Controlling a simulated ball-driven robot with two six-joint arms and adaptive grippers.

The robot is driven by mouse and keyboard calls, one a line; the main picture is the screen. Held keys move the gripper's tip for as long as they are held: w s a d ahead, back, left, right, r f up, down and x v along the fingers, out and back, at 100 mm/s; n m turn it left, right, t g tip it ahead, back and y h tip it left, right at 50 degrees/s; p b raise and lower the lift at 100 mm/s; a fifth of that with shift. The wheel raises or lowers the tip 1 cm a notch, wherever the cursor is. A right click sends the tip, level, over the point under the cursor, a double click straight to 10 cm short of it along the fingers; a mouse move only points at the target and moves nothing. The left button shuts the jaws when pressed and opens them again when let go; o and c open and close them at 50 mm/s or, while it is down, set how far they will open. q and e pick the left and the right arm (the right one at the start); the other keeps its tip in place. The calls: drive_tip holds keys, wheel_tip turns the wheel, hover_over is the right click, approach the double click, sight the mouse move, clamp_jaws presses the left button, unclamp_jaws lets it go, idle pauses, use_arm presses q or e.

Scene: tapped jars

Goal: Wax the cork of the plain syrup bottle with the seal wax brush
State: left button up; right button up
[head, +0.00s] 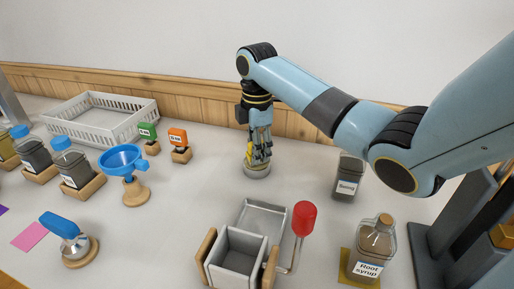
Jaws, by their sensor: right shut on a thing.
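A clear bottle labelled "Root syrup" (368,267) stands upright at the front right, with a brown cork (385,220) in its neck. It is the only bottle whose label I can read as syrup. My right gripper (258,157) points down at the middle back of the table, well to the left of and behind that bottle. It is shut on a slim thing mostly hidden by the fingers, which seems to be the seal wax brush. Just below the fingertips is a low grey round pot (257,173). My left gripper is not in view.
A grey open box (235,262) with wooden sides and a red-handled lever (304,219) stands front centre. A dark jar (347,180) is behind the syrup bottle. A blue funnel (122,158), blue-capped bottles and a white basket (90,118) fill the left. The table around the pot is clear.

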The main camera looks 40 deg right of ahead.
drive_tip(key=shift+s+f+p, duration=0.1)
drive_tip(key=shift+p, duration=0.25)
idle(1.1)
wheel_tip(320, 180, up, 7)
drive_tip(key=p, duration=0.8)
drive_tip(key=shift+a, duration=0.1)
idle(0.5)
